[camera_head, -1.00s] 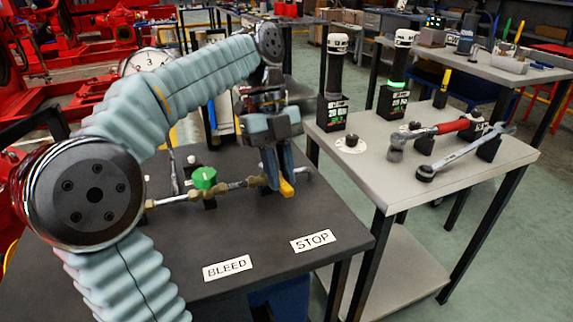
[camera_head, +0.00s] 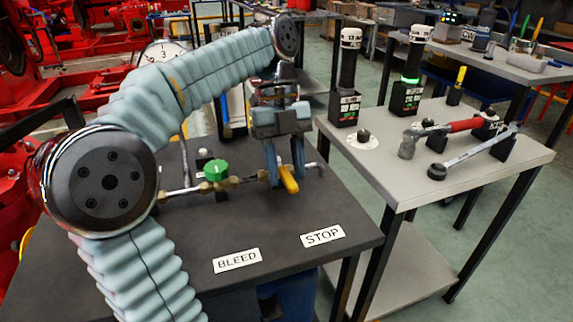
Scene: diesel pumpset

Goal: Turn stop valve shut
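The stop valve's yellow lever (camera_head: 289,180) is at the right end of the brass pipe line on the dark bench, behind the STOP label (camera_head: 323,236). It points toward the front and slightly right. My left gripper (camera_head: 285,170) comes down from above, its two blue-grey fingers apart on either side of the lever. I see no clear grip on it; the fingers partly hide the valve body. My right gripper is not in view.
A green knob (camera_head: 216,170) is on the same pipe, left of the lever, behind the BLEED label (camera_head: 237,260). A round gauge (camera_head: 163,53) stands behind my arm. A grey side table (camera_head: 440,180) at right holds tools. The dark bench's front is clear.

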